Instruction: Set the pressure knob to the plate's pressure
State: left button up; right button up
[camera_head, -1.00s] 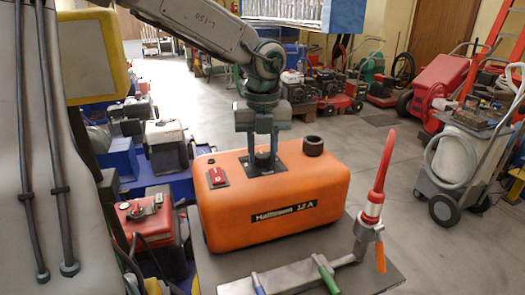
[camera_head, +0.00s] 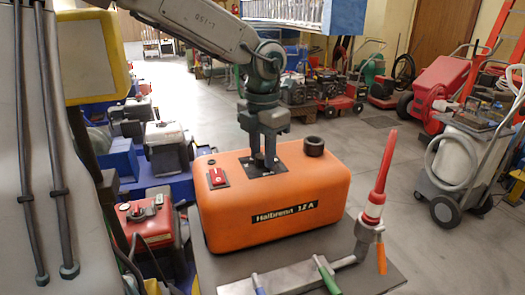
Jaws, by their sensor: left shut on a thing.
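The orange aerator unit (camera_head: 215,225) stands on a grey bench top. Its front label plate (camera_head: 285,214) seems to read "Halbrenn 12 A"; a decimal point cannot be told. On its top is a square black plate (camera_head: 291,161) with the knob at its middle. My left gripper (camera_head: 267,159) points straight down and is shut on the knob, which is mostly hidden between the fingers. The knob's pointer and any scale marks cannot be read. My right gripper is not in view.
A red switch (camera_head: 217,176) and a black round cap (camera_head: 314,146) sit on the unit's top, left and right of the gripper. A metal pipe with blue, green and orange levers (camera_head: 325,273) runs along the front. A red tube (camera_head: 377,185) rises at its right end.

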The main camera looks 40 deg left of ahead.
pick_arm(q)
jog(key=shift+m, duration=2.1)
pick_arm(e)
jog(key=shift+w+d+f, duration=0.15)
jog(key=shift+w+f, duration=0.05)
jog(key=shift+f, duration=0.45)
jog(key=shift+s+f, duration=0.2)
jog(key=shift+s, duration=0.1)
pick_arm(q)
jog(key=o, duration=1)
